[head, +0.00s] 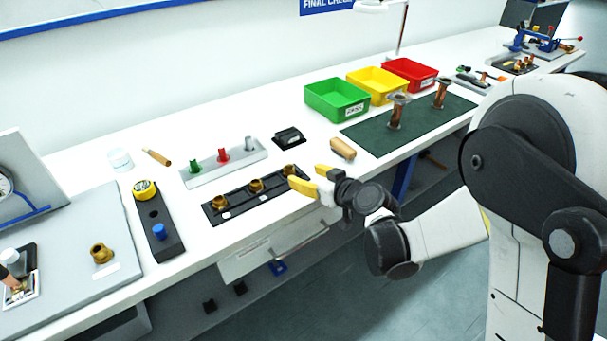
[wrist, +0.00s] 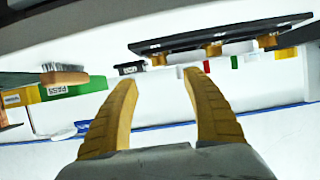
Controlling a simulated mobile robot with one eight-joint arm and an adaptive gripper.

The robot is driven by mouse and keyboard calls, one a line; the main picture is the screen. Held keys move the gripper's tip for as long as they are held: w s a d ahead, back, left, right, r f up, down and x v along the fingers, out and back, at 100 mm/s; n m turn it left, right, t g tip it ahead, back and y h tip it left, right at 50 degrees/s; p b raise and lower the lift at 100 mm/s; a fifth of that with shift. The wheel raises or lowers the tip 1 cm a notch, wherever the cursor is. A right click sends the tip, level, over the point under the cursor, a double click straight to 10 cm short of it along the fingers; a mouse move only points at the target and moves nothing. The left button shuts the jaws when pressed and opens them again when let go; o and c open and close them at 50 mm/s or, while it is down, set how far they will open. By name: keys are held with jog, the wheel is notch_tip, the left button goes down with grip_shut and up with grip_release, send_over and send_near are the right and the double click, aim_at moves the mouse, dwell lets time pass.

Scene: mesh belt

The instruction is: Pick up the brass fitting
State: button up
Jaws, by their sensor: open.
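Three brass fittings sit in a row in a black tray (head: 238,197) on the white bench: a left one (head: 219,203), a middle one (head: 256,186) and a right one (head: 289,170). Another brass fitting (head: 102,253) stands on the grey plate at the left. My gripper (head: 310,178), with yellow fingers, is open and empty beside the tray's right end, close to the right fitting. The wrist view looks upside down; the open fingers (wrist: 160,76) have nothing between them, and the tray (wrist: 225,33) with its fittings (wrist: 213,48) lies beyond the fingertips.
A wooden-handled brush (head: 342,149) and a small black block (head: 288,137) lie near the tray. Behind are a grey rack (head: 225,165) with coloured pegs, and green (head: 337,100), yellow (head: 377,86) and red (head: 409,75) bins. A black holder (head: 155,222) stands left of the tray.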

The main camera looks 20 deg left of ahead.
aim_at(287, 167)
jog(key=b+x, duration=0.3)
jog(key=x, duration=0.7)
jog(key=shift+w+f+b, duration=0.1)
jog(key=shift+f+b, duration=0.05)
jog(key=shift+b, duration=0.15)
grip_shut()
